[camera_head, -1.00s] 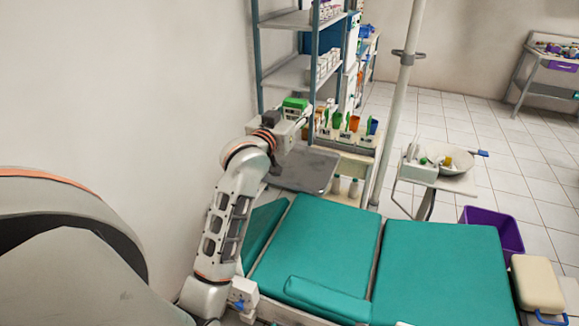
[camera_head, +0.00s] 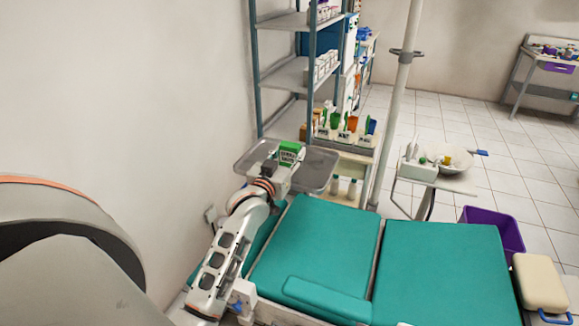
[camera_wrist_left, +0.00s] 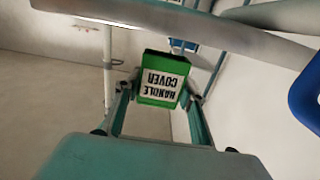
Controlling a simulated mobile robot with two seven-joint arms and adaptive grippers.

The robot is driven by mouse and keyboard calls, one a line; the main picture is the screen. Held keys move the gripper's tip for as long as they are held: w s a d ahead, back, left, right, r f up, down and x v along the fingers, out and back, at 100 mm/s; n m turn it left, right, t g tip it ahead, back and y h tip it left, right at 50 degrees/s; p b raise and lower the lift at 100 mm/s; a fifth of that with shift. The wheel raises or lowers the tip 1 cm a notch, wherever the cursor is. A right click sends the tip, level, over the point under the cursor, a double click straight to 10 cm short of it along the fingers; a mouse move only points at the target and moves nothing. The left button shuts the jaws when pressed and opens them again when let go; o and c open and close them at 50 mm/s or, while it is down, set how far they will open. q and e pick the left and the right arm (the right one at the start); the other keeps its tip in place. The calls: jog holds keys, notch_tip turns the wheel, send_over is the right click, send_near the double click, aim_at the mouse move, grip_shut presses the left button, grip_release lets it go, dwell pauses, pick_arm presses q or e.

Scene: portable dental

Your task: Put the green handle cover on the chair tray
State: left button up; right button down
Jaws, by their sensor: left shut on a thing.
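The green handle cover (camera_head: 291,147) is a small green box with a white label. The chair tray (camera_head: 319,176) is a grey rimmed tray at the far end of the chair. In the head view the gripper and box overlap the tray, hiding its middle; the height of the box above it is hard to judge. My right gripper is not in view.
The teal dental chair (camera_head: 325,240) lies in front of the tray. A pale pole (camera_head: 397,120) rises at the right. The wall is close on the left.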

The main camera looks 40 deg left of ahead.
aim_at(289, 165)
pick_arm(q)
notch_tip(289, 165, down, 4)
jog(key=shift+f, duration=0.1)
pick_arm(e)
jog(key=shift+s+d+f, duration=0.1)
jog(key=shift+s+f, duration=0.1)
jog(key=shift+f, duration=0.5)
pick_arm(q)
jog(key=o, duration=0.8)
jog(key=shift+f, duration=0.1)
jog(key=shift+o, duration=0.2)
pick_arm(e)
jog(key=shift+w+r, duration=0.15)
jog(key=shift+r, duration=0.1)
